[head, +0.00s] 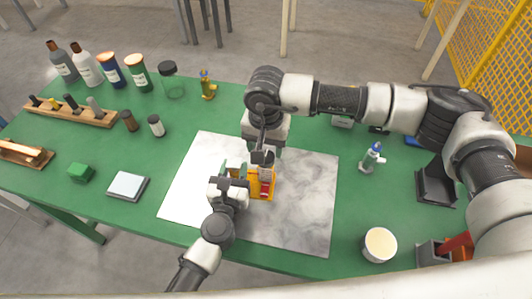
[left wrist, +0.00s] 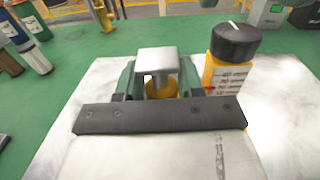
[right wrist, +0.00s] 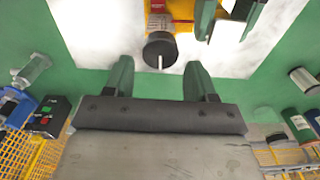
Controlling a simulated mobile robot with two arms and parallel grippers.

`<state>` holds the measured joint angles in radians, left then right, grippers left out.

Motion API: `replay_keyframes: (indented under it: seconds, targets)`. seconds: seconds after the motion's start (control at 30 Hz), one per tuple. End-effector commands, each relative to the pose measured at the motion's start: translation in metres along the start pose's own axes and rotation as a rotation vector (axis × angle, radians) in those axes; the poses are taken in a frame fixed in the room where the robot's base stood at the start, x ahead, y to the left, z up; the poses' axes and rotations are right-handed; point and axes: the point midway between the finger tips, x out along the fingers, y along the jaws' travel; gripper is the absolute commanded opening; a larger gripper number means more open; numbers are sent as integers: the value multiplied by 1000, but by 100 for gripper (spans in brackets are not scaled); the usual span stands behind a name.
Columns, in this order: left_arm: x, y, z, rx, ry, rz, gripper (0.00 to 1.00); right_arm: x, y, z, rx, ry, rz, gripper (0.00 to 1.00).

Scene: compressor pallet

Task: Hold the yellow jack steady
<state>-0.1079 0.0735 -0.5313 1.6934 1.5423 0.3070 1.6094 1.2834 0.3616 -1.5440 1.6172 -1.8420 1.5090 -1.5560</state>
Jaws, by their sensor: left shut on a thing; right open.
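The yellow jack (head: 268,181) stands on the grey-white marbled plate (head: 300,215) in the head view. In the left wrist view its yellow body (left wrist: 216,77) carries a millimetre scale and a black knob (left wrist: 235,42) with a white line. My left gripper (left wrist: 162,75) is shut on the jack's grey-capped yellow post (left wrist: 157,58), beside the knob side. My right gripper (right wrist: 160,72) is open, above the jack, with its fingers apart. In the right wrist view the black knob (right wrist: 160,50) lies just beyond the fingertips, roughly centred between them; I see no contact.
Bottles (head: 88,66) and a wooden rack (head: 72,112) stand on the green table's left. A white cup (head: 380,244) and a small spray bottle (head: 372,157) stand right. The plate's left part is clear.

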Motion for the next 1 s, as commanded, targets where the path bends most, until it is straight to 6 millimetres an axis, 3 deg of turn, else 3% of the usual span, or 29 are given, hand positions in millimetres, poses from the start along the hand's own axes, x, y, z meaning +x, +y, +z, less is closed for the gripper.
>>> replay_keyframes:
  seconds: [0.03, 0.2, 0.6, 0.83, 1.0]
  targets:
    - [-3, 0, -8, 2, 16, 0, 0, 10, 0, 0, 1, -2, 1, 56]
    - [-2, 0, -8, 2, 16, 0, 0, 31, 0, 0, 2, 0, 0, 56]
    - [-2, 0, -8, 2, 16, 0, 0, 38, 0, 0, 1, 1, 0, 56]
    - [-2, 1, -8, 2, 15, 0, 0, 38, 0, 0, 2, 1, 0, 22]
    - [-2, 1, -8, 2, 15, 1, 0, 38, 0, 0, 3, 1, 1, 22]
